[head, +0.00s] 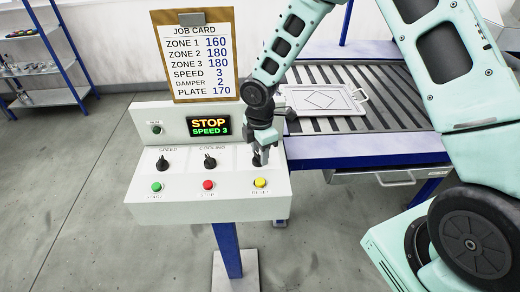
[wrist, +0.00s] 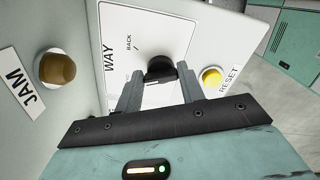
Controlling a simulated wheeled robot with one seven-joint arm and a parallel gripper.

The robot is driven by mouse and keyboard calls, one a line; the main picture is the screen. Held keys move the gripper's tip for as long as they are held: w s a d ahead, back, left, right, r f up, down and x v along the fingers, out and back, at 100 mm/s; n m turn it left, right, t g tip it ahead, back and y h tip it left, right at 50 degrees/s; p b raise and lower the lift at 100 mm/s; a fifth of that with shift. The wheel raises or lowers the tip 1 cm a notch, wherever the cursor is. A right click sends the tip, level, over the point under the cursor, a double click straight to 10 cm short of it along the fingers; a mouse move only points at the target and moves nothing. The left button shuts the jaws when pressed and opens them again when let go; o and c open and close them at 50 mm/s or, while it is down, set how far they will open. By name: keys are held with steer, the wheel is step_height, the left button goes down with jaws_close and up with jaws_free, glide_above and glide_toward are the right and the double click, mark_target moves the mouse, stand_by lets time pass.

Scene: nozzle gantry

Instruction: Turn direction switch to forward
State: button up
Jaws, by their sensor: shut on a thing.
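The direction switch is a black knob under the label WAY. In the wrist view the knob (wrist: 160,67) sits between my fingertips, with the word BACK printed near it; a forward label is not readable. In the head view the knob (head: 257,159) shows at the right of the white control panel (head: 232,196), partly hidden by my gripper. My gripper (head: 263,149) points down at the panel. It also shows in the wrist view (wrist: 160,82), shut on the knob. The display (head: 209,126) reads STOP, SPEED 3.
The speed knob (head: 162,163) and cooling knob (head: 210,161) stand to the left. Green (head: 157,187), red (head: 208,185) and yellow (head: 260,183) buttons line the front; yellow is close to my gripper. A job card (head: 197,55) stands behind. A slatted conveyor (head: 400,147) lies right.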

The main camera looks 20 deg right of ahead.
mark_target(259, 155)
steer(key=shift+n, duration=0.7)
steer(key=o, duration=1)
step_height(259, 155, up, 18)
steer(key=b, duration=0.3)
steer(key=shift+f, duration=0.25)
